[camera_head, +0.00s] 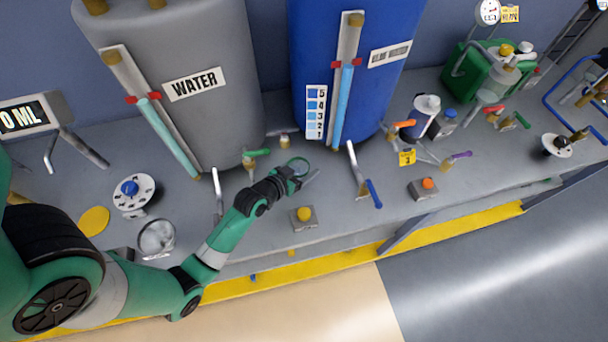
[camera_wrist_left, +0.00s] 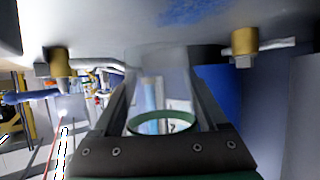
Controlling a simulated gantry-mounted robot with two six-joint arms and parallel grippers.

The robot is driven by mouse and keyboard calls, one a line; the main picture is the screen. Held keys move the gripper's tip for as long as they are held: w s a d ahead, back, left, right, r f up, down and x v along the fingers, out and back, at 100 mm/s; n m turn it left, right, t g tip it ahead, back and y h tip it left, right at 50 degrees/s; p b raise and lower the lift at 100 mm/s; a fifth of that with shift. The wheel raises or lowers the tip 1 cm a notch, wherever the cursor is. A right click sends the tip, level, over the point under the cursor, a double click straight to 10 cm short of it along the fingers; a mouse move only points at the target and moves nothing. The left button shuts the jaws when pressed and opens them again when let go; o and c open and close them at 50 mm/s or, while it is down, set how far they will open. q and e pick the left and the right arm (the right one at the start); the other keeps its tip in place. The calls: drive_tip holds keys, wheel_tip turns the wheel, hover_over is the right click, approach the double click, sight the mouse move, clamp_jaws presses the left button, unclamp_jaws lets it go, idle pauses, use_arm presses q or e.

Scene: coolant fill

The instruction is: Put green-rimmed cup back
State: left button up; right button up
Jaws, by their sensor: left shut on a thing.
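The green-rimmed cup (camera_head: 299,165) is a clear cup with a green ring at its rim. In the head view it is at the tip of my left gripper (camera_head: 290,178), in front of the gap between the grey water tank and the blue tank. In the left wrist view the cup (camera_wrist_left: 165,122) sits between the two fingers of my left gripper (camera_wrist_left: 163,100), which are shut on it. The gripper hides part of the cup in the head view. My right gripper is not in view.
The grey WATER tank (camera_head: 180,110) and blue tank (camera_head: 385,60) stand behind. A yellow button (camera_head: 304,214) and a blue-handled lever (camera_head: 373,193) are close by. A clear round vessel (camera_head: 156,238) and a yellow disc (camera_head: 94,221) lie left on the bench.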

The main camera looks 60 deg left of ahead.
use_arm(q)
drive_tip(key=shift+w+a+f+b, duration=0.15)
drive_tip(key=shift+f+b, duration=0.75)
drive_tip(key=shift+f, duration=0.85)
drive_tip(key=shift+f, duration=0.2)
drive_tip(key=o, duration=1.5)
drive_tip(key=shift+r, duration=0.2)
drive_tip(key=shift+s+r, duration=0.2)
drive_tip(key=shift+s, duration=0.05)
drive_tip(key=p+v, duration=0.3)
drive_tip(key=v, duration=0.8)
drive_tip(key=shift+s+d, duration=0.15)
drive_tip(key=shift+d, duration=0.05)
drive_tip(key=shift+r, duration=0.1)
